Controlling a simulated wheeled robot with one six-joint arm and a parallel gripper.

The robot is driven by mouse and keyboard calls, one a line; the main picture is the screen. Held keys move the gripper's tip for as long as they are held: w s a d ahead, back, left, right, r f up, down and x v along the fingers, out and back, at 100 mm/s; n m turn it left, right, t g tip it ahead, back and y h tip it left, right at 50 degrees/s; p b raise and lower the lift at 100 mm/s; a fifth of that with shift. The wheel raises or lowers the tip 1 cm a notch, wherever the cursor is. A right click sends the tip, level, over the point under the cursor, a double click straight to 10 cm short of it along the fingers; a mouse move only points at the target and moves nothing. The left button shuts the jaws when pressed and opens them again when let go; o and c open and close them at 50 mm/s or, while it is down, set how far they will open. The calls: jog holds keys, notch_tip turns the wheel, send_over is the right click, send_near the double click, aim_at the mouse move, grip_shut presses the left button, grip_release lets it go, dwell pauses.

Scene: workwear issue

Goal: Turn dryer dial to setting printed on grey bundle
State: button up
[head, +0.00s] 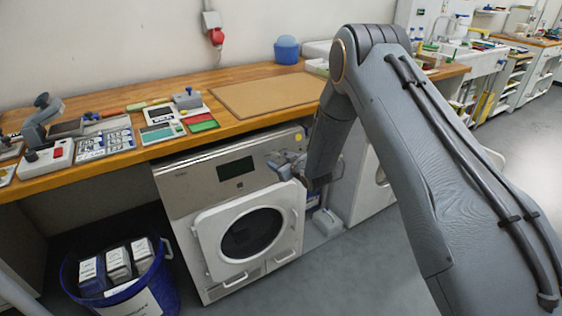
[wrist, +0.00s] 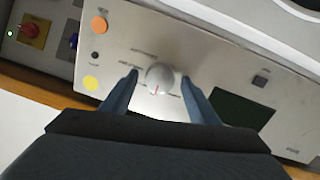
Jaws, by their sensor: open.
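The dryer (head: 245,235) stands under the wooden bench. Its dial (wrist: 159,77) is a round pale knob with a red pointer mark, seen in the wrist view with small labels around it, too blurred to read for certain. My gripper (wrist: 158,82) is open, with one finger on each side of the dial and a gap visible at each side. In the head view my gripper (head: 290,165) is at the dryer's upper right panel and hides the dial. A grey bundle (head: 118,263) sits among several wrapped bundles in the blue tub (head: 160,295); its print is too small to read.
The panel also has an orange button (wrist: 99,25), a yellow spot (wrist: 91,83) and a dark display (wrist: 243,111). The bench (head: 240,121) above carries cards, devices and a brown mat (head: 268,94). Another white machine (head: 370,190) stands to the right.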

jog(key=c, duration=1)
jog(key=shift+c, duration=0.2)
jog(key=m+b, duration=0.1)
jog(key=m, duration=0.3)
jog(key=shift+d+b, duration=0.15)
jog(key=shift+b, duration=0.2)
jog(key=m+b, duration=0.1)
jog(key=m, duration=0.3)
jog(key=shift+w+d+g+y, duration=0.1)
jog(key=shift+w+g+y, duration=0.05)
jog(key=shift+g+y, duration=0.2)
jog(key=m, duration=0.4)
jog(key=shift+d+m+y+b, duration=0.1)
jog(key=shift+m+y+b, duration=0.15)
jog(key=shift+m+b, duration=0.05)
jog(key=shift+m+g+y, duration=0.25)
jog(key=shift+m+y, duration=0.05)
jog(key=shift+m, duration=1.7)
